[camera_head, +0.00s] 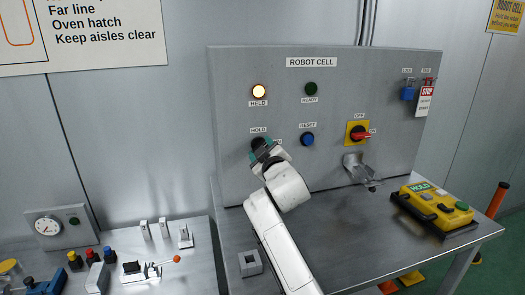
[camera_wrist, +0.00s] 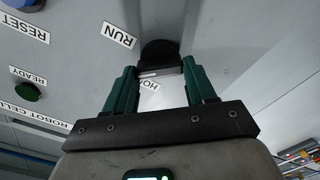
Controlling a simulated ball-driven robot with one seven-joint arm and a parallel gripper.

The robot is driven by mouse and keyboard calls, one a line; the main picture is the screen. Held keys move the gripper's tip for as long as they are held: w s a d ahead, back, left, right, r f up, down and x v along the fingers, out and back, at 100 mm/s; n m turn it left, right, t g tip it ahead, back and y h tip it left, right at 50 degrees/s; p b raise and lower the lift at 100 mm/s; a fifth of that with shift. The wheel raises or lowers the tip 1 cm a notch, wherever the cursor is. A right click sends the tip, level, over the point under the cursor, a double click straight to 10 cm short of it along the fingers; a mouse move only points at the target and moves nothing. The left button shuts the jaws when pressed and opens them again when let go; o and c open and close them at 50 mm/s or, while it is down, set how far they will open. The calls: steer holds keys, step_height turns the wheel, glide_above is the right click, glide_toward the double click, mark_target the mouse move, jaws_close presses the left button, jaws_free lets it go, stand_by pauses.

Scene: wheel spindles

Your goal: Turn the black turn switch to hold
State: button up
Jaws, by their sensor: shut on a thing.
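The black turn switch (camera_head: 258,143) is on the front of the grey ROBOT CELL panel, under the HOLD label (camera_head: 258,129). In the wrist view the black switch (camera_wrist: 158,52) sits between my green fingertips, with the RUN label (camera_wrist: 118,36) beside it and the HOLD label (camera_wrist: 149,84) partly hidden between the fingers. My gripper (camera_wrist: 154,72) is shut on the switch's knob. In the head view my gripper (camera_head: 265,154) covers part of the switch and the RUN label. I cannot tell exactly where the knob points. The HELD lamp (camera_head: 259,91) glows.
The READY lamp (camera_head: 311,89) is dark green. A blue RESET button (camera_head: 307,139) and a red switch on a yellow plate (camera_head: 357,132) are to the right. A yellow pendant (camera_head: 437,208) lies on the bench (camera_head: 350,265). Locks and a STOP tag (camera_head: 426,98) hang at right.

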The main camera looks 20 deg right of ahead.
steer(key=shift+a+f+n+p, duration=0.1)
steer(key=shift+n+p, duration=0.4)
steer(key=shift+n, duration=1.95)
steer(key=shift+a+f+n+p, duration=0.1)
steer(key=shift+n+p, duration=0.4)
steer(key=shift+n, duration=1.95)
steer(key=o, duration=1)
steer(key=shift+o, duration=0.2)
steer(key=shift+d, duration=0.1)
steer(key=s, duration=1)
steer(key=shift+s+p, duration=0.4)
steer(key=shift+p, duration=0.05)
